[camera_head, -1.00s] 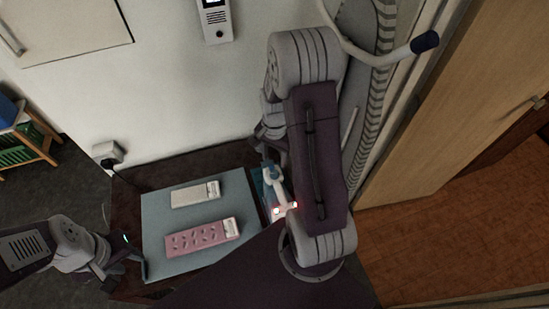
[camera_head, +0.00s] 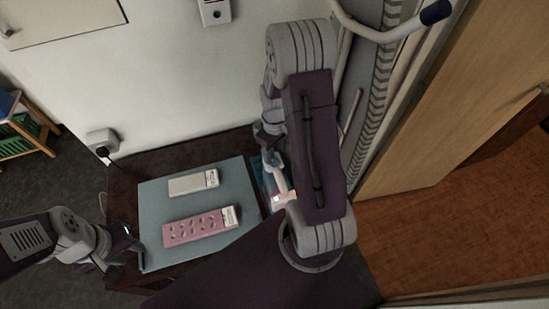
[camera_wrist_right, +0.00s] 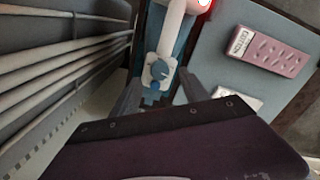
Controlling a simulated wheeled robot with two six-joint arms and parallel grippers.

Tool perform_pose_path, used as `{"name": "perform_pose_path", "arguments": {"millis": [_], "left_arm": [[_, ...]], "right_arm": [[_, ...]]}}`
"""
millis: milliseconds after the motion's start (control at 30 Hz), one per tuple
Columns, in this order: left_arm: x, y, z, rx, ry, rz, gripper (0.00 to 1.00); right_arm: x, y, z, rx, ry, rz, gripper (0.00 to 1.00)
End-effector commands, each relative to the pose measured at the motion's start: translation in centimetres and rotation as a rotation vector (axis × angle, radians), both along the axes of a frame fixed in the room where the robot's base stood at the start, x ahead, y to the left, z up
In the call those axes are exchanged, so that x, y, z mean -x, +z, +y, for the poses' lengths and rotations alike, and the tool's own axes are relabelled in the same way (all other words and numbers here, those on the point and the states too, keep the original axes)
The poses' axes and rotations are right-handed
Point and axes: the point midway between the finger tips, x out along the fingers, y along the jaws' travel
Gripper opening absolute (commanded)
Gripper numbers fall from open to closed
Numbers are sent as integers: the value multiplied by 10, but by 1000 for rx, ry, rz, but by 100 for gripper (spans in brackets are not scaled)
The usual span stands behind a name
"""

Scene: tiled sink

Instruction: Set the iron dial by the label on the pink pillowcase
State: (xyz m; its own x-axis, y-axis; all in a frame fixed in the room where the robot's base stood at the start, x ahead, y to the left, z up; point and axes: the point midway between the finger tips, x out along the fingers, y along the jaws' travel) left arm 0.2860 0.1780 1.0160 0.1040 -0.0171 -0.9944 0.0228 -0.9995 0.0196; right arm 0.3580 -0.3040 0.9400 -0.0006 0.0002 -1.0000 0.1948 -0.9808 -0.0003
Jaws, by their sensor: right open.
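The pink pillowcase (camera_head: 195,228) lies folded on the blue-grey mat. Its white label (camera_head: 230,215) is at its right end; in the right wrist view the label (camera_wrist_right: 238,42) appears to read COTTON. The white and blue iron (camera_head: 279,178) stands at the mat's right side, partly hidden by my right arm in the head view. In the right wrist view the iron (camera_wrist_right: 173,28) has a blue dial (camera_wrist_right: 160,70) and a lit red light. My right gripper (camera_wrist_right: 160,95) is open, its fingers either side of the iron's dial end. My left gripper (camera_head: 124,250) looks open and empty beside the mat's left edge.
A white pillowcase (camera_head: 190,183) with a label lies behind the pink one on the mat (camera_head: 155,215). A wall socket (camera_head: 102,141) with a cord is at the left.

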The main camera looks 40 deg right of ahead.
Motion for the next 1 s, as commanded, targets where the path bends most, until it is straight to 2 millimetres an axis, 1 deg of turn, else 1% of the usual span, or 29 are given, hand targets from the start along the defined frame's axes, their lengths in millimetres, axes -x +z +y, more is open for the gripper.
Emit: {"name": "perform_pose_path", "arguments": {"millis": [33, 100, 200, 333, 533, 567, 600, 667, 700, 733, 1000], "left_arm": [[0, 0, 0, 0, 0, 0, 36], [0, 0, 0, 0, 0, 0, 36], [0, 0, 0, 0, 0, 0, 36], [0, 0, 0, 0, 0, 0, 36], [0, 0, 0, 0, 0, 0, 36], [0, 0, 0, 0, 0, 0, 36], [0, 0, 0, 0, 0, 0, 36], [0, 0, 0, 0, 0, 0, 36], [0, 0, 0, 0, 0, 0, 36], [0, 0, 0, 0, 0, 0, 36], [0, 1, 0, 0, 0, 0, 36]], "right_arm": [[1, -11, 0, -2, 0, 5, 53], [1, -23, 0, -1, 0, 3, 53], [0, -35, 0, -1, -1, 2, 53], [0, -42, 0, 0, -1, 0, 53], [0, -43, 0, 1, -1, -1, 53], [0, -42, 0, 1, -1, -1, 47], [0, -42, 0, 1, -1, -1, 36], [0, -42, 0, 1, -1, -1, 20], [0, -42, 0, 1, -1, -1, 8], [0, -42, 0, 1, -1, -1, 0], [0, -42, 0, 1, -21, -1, 0]]}}
